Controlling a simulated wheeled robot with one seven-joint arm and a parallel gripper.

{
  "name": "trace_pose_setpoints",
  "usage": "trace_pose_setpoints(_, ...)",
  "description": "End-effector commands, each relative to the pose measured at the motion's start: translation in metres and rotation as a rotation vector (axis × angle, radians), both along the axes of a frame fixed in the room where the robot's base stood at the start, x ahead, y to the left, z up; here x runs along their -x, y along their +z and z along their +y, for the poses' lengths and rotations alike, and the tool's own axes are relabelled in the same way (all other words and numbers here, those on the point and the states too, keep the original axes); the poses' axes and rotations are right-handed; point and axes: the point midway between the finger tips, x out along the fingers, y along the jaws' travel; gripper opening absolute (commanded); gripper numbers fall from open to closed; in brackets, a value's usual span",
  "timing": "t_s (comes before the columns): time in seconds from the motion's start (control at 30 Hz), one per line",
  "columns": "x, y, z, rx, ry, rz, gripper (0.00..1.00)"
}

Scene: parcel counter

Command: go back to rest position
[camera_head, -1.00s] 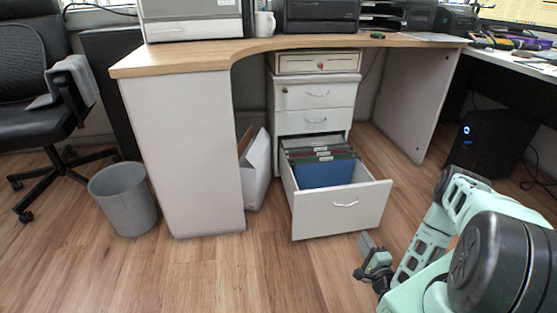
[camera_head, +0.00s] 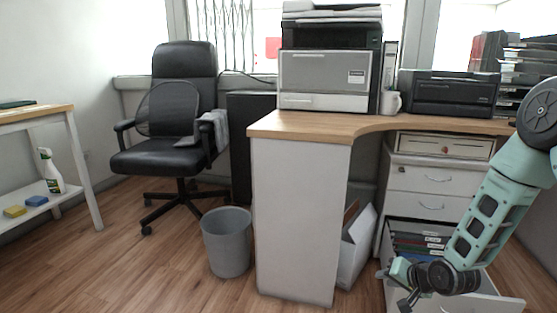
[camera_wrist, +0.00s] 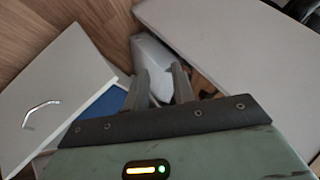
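My gripper (camera_head: 405,302) hangs low at the bottom right of the head view, over the left side of the open file drawer. In the wrist view its two fingers (camera_wrist: 160,72) stand apart with nothing between them. The open drawer (camera_wrist: 35,100) shows at the left of the wrist view, with its handle and a bit of blue folder. In the head view my arm covers part of the drawer and its folders (camera_head: 418,243). The arm is bent, with its elbow high at the right edge.
The desk (camera_head: 300,123) carries a printer (camera_head: 325,80). A white box (camera_head: 357,245) stands beside the desk's side panel. A grey bin (camera_head: 227,243) and a black chair (camera_head: 170,150) are left. A low shelf table (camera_head: 85,165) stands far left. The front-left floor is clear.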

Motion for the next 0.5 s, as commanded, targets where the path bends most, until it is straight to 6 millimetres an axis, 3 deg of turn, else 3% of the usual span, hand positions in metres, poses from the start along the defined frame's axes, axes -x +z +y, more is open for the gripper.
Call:
trace_pose_setpoints(0.03, 0.006, 0.022, 0.024, 0.05, 0.072, 0.024, 0.26)
trace_pose_setpoints(0.1, 0.02, 0.044, 0.051, 0.117, 0.164, 0.072, 0.26)
trace_pose_setpoints(0.27, 0.07, 0.094, 0.106, 0.262, 0.377, 0.171, 0.26)
trace_pose_setpoints(0.4, 0.131, 0.134, 0.144, 0.377, 0.566, 0.253, 0.26)
trace_pose_setpoints(0.5, 0.179, 0.159, 0.161, 0.449, 0.697, 0.307, 0.26)
